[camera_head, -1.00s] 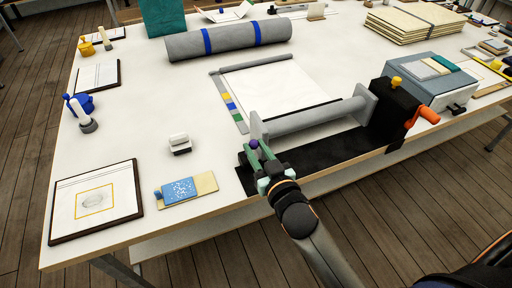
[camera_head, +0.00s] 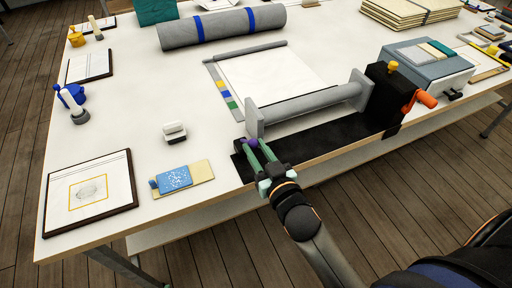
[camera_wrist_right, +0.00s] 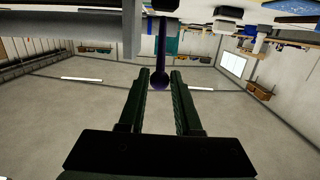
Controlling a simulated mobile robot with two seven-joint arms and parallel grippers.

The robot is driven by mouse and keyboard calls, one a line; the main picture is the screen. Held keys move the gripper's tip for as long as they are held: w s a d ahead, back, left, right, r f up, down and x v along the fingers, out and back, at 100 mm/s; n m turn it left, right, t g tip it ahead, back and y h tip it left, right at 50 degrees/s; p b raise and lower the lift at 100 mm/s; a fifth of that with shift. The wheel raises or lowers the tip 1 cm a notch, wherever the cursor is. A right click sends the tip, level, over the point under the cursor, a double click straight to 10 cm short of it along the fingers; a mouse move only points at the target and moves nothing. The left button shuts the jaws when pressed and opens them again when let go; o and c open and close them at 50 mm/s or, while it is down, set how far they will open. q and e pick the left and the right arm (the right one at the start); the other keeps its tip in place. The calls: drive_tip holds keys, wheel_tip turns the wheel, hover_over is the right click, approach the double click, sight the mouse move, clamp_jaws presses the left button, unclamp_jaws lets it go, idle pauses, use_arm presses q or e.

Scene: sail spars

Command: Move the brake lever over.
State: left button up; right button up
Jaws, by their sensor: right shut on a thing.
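The brake lever, a thin stalk with a purple ball knob (camera_head: 250,142), stands beside the left end plate (camera_head: 255,118) of the grey roller (camera_head: 310,105). My right gripper (camera_head: 258,147) reaches up from the table's front edge, its green fingers around the knob. In the right wrist view the purple knob (camera_wrist_right: 159,80) and its stalk lie between the two dark fingertips (camera_wrist_right: 162,76). The lever's foot is hidden in the head view. My left gripper is not in view.
A black box (camera_head: 388,95) with an orange crank (camera_head: 418,101) stands at the roller's right end. A blue-and-tan card (camera_head: 183,179), a white block (camera_head: 174,132) and a framed sheet (camera_head: 90,192) lie to the left, with bare table between them.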

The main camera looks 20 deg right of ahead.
drive_tip(key=shift+s+f+b, duration=0.3)
drive_tip(key=shift+s+f, duration=0.15)
drive_tip(key=shift+f, duration=0.2)
drive_tip(key=shift+s+f+b, duration=0.3)
drive_tip(key=shift+s+f, duration=0.15)
drive_tip(key=shift+f, duration=0.2)
